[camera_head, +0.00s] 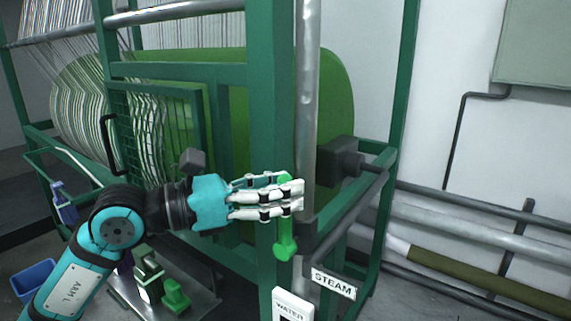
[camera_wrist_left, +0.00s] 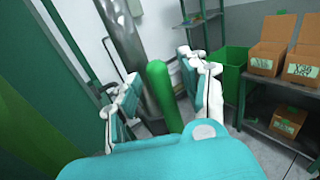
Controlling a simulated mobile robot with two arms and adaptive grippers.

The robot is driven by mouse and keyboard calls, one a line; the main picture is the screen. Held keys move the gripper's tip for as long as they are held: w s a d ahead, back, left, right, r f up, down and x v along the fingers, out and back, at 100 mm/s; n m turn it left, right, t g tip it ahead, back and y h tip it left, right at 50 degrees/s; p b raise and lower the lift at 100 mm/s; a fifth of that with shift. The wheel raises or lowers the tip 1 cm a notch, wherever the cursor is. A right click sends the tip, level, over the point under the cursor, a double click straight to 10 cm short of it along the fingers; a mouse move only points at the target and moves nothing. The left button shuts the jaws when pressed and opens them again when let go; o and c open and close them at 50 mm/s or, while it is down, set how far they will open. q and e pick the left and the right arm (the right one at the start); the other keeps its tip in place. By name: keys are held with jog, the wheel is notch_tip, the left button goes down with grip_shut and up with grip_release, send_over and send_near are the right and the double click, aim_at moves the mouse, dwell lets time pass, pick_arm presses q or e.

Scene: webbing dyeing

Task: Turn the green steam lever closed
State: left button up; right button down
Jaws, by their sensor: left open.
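The green steam lever (camera_head: 286,238) hangs roughly upright beside the vertical grey pipe (camera_head: 306,110) in the head view. Its lower end shows below my left gripper's fingers, and its middle is hidden behind them. My left gripper (camera_head: 297,195) reaches in from the left at the lever's upper part. In the left wrist view the lever (camera_wrist_left: 163,95) stands between the two open fingers of my left gripper (camera_wrist_left: 160,90), with gaps on both sides. A white STEAM sign (camera_head: 333,284) is at the lower right of the lever. My right gripper is not in view.
A green machine frame post (camera_head: 268,120) stands just left of the pipe. A WATER sign (camera_head: 292,304) is below. Grey wall pipes (camera_head: 470,222) run at the right. The left wrist view shows a green bin (camera_wrist_left: 229,72) and cardboard boxes (camera_wrist_left: 268,45) on a shelf.

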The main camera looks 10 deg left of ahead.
pick_arm(q)
jog(key=shift+w+d, duration=0.3)
jog(key=shift+d, duration=0.1)
jog(key=c, duration=0.9)
grip_shut()
jog(key=shift+w+d+f, duration=0.15)
jog(key=shift+w+d, duration=0.05)
jog(key=shift+d, duration=0.1)
